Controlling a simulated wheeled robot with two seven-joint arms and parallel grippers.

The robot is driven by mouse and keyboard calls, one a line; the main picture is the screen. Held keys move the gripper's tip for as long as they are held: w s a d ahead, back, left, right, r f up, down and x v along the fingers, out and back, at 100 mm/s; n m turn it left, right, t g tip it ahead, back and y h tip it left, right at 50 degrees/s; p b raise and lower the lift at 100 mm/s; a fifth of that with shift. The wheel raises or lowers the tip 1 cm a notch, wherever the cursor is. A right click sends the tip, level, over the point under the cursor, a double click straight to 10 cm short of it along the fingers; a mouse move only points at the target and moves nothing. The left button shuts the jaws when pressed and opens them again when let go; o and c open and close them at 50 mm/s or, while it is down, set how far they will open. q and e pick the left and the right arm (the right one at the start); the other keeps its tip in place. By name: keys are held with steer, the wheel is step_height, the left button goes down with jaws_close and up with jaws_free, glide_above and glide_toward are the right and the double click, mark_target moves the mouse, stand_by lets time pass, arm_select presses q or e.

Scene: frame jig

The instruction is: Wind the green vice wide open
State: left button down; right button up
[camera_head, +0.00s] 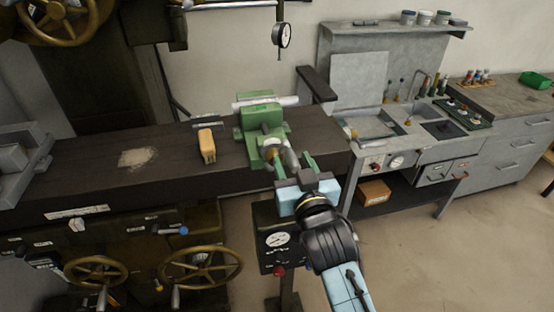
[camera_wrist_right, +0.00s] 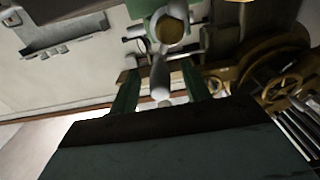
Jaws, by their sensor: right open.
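The green vice (camera_head: 258,114) stands on the dark bench near its right end, and part of it shows at the top of the right wrist view (camera_wrist_right: 140,6). A pale bar lies across its top at the back. Its grey handle bar (camera_head: 291,155) hangs at the front, below a round brass-coloured screw end (camera_wrist_right: 169,29). My right gripper (camera_head: 293,164) is open, with its green fingers on either side of the handle bar (camera_wrist_right: 160,76). Whether a finger touches the bar cannot be told. My left gripper is not in view.
A yellow-brown block (camera_head: 207,146) stands on the bench left of the vice. A dial gauge (camera_head: 285,36) hangs above and behind. Brass handwheels (camera_head: 201,266) are below the bench front. A grey workbench (camera_head: 409,142) with tools stands to the right, with bare floor before it.

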steer(key=shift+c, duration=0.5)
stand_by(0.3)
steer(key=shift+w, duration=0.1)
jaws_close()
steer(key=shift+a+p, duration=0.1)
steer(key=shift+p, duration=0.2)
